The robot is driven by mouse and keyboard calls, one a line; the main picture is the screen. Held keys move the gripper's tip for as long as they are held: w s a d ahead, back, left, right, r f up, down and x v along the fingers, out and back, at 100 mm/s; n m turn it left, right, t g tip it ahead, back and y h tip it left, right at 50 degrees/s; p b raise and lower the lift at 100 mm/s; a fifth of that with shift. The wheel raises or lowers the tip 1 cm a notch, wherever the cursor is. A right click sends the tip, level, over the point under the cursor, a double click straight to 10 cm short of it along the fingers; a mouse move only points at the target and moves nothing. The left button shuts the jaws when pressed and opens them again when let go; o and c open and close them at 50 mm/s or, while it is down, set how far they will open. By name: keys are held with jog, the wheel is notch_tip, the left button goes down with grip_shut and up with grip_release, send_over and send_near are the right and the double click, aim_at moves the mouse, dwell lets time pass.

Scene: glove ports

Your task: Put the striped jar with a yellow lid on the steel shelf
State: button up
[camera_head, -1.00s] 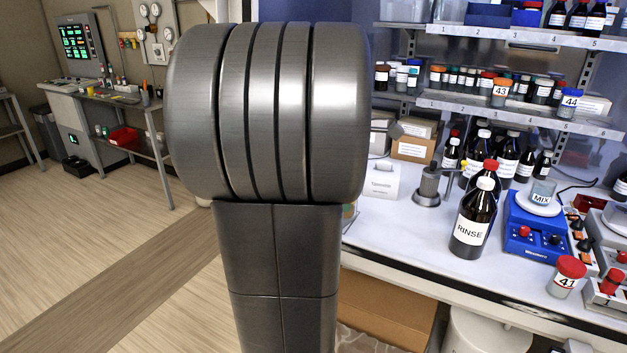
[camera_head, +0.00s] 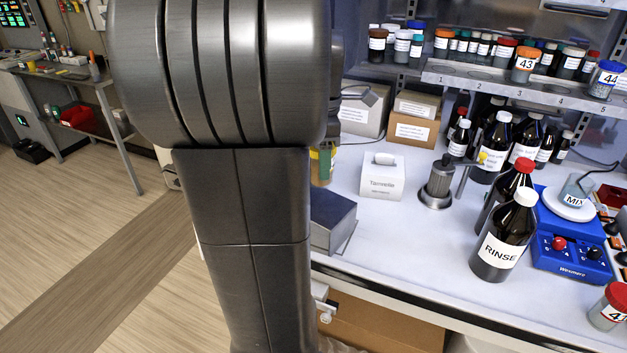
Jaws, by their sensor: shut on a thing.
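My own arm fills the left middle of the view and hides what is behind it. My gripper's fingertips do not show. A small yellowish, round-sided thing (camera_head: 323,166) peeks out at the right edge of my arm. It is mostly hidden, and I cannot tell whether it is the striped jar. No whole striped jar with a yellow lid shows. A grey metal shelf (camera_head: 458,80) with numbered places along its front edge runs above the bench. Its row holds several small jars, among them jar 43 (camera_head: 525,65) and jar 44 (camera_head: 604,80).
On the bench (camera_head: 400,228) stand a dark grey box (camera_head: 333,221), a white tissue box (camera_head: 381,180), a metal stand (camera_head: 437,187), the RINSE bottle (camera_head: 503,240), a blue stirrer (camera_head: 571,250) and jar 41 (camera_head: 608,308). The bench front between box and bottle is clear.

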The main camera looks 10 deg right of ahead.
jog(key=shift+f, duration=3.05)
jog(key=shift+f, duration=0.15)
jog(key=o, duration=1)
notch_tip(320, 180, up, 12)
jog(key=shift+r, duration=0.2)
jog(key=shift+f, duration=0.15)
